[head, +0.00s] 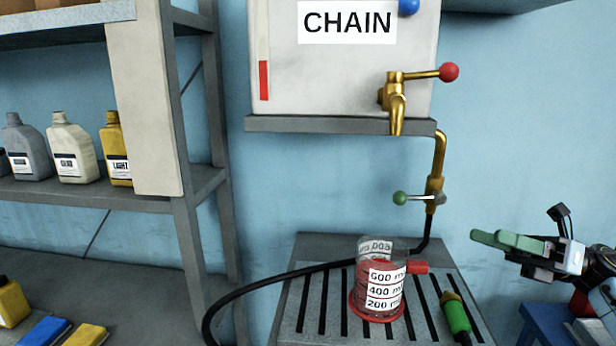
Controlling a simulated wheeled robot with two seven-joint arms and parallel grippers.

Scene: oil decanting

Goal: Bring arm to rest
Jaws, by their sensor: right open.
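My right gripper (508,240) is at the right of the head view, with its green fingers pointing left. It is empty and apart from everything around it. A clear measuring jug (379,280) with a red base and red handle stands upright on the slotted drip tray (318,291), left of and below the gripper. Red liquid seems to fill much of it, and its labels read 200, 400 and 600. My left gripper is not in view.
The white CHAIN tank (346,72) with a brass tap (396,100) and red knob sits on a shelf above. A green-handled valve (420,198) hangs below it. A green-handled tool (456,318) lies on the tray. Bottles (72,150) stand on the left rack. A black hose (270,283) crosses the tray.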

